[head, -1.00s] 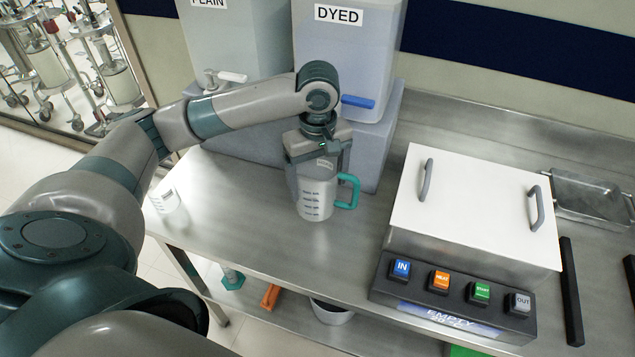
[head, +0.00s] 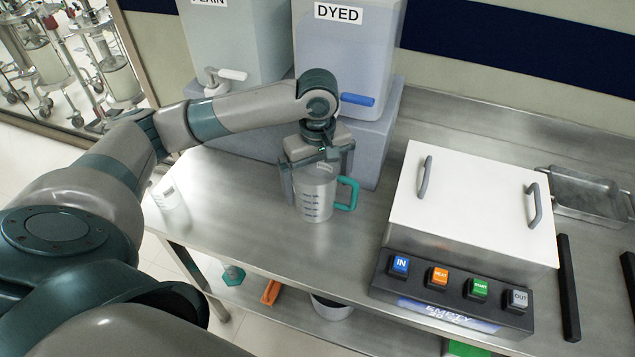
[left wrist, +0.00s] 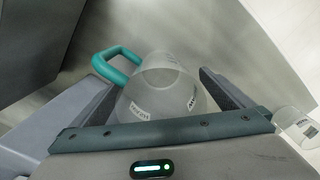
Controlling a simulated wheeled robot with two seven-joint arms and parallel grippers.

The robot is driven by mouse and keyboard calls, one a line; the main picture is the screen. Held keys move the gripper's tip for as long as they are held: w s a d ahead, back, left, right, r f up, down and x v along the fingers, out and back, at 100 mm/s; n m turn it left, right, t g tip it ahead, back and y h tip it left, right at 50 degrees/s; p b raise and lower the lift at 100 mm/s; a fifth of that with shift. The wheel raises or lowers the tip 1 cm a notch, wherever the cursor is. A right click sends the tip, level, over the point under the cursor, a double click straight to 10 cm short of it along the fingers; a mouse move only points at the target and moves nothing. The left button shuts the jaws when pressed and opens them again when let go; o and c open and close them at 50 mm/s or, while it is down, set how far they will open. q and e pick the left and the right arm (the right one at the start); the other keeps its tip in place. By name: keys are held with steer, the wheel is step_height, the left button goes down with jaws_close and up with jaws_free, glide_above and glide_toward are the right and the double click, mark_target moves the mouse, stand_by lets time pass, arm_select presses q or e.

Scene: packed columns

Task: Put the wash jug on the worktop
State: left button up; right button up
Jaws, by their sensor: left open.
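The wash jug (head: 315,203) is a clear, graduated jug with a teal handle. It stands upright on the steel worktop (head: 270,245), in front of the DYED tank. My left gripper (head: 318,182) is open above and around the jug, with one finger on each side of its upper part. In the left wrist view the jug (left wrist: 163,95) sits between the spread fingers, with its handle toward the upper left. I cannot tell whether a finger still touches it. My right gripper is not in view.
The DYED tank (head: 345,50) with a blue tap and the PLAIN tank (head: 235,40) stand behind. A white-lidded machine (head: 470,205) with several buttons is to the right. A small clear beaker (head: 167,196) stands near the left edge. The worktop in front of the jug is clear.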

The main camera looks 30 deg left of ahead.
arm_select(q)
step_height(320, 180, up, 12)
steer(key=b, duration=0.2)
stand_by(0.4)
